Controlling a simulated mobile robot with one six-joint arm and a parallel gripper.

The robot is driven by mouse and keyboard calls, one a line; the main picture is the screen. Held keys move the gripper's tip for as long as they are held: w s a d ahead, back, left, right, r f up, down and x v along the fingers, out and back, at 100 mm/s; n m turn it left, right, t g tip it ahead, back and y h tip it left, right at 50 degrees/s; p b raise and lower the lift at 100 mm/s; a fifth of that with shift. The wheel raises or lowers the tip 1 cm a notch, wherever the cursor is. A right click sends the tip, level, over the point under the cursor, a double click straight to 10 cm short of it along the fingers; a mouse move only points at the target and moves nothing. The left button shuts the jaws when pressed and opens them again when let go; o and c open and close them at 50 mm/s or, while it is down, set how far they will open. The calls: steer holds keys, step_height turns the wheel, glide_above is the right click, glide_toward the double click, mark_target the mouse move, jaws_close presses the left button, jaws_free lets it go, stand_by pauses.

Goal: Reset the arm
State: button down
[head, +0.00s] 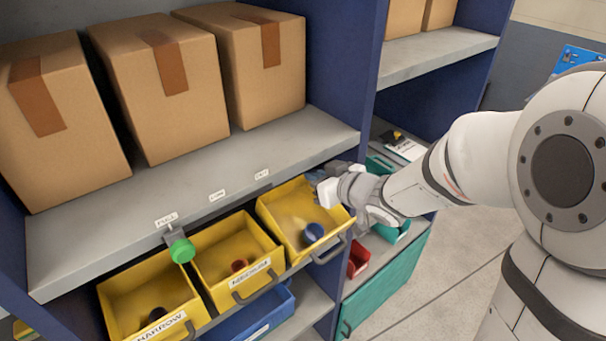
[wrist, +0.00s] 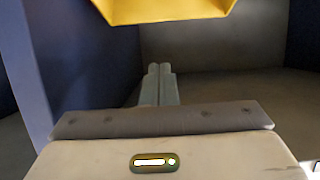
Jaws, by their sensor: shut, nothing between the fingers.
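My arm reaches in from the right in the head view. My gripper (wrist: 159,70) shows in the wrist view with its two grey fingers pressed together and nothing between them. In the head view my wrist is at the back right of the right yellow bin (head: 277,222), close to its rim; I cannot tell whether they touch. A yellow bin edge (wrist: 165,10) hangs at the top of the wrist view.
The middle yellow bin (head: 205,245) holds a small red piece, and the left yellow bin (head: 112,300) a dark one. A blue piece (head: 313,232) is in the right bin. Cardboard boxes (head: 160,85) stand on the shelf above. A teal cabinet (head: 385,280) and open floor are at right.

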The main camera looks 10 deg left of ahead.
steer(key=s+d+m+t+h+b, duration=0.1)
steer(key=d+m+h, duration=0.15)
steer(key=d, duration=0.45)
steer(key=s+d+r+m+h, duration=0.1)
steer(key=s+d+m+h, duration=0.1)
steer(key=d+h, duration=0.3)
steer(key=s+d+m+t+h+b, duration=0.1)
steer(key=d+m+h, duration=0.1)
steer(key=d, duration=0.6)
steer(key=s+d+f+m+g+b, duration=0.1)
steer(key=s+g, duration=0.3)
steer(key=s, duration=0.4)
steer(key=s+d+f+m+g+h+b, duration=0.1)
steer(key=s+d+f+m+g, duration=0.1)
steer(key=s, duration=0.7)
steer(key=shift+d+f+g, duration=0.15)
steer(key=shift+f+g, duration=0.1)
steer(key=shift+g, duration=0.65)
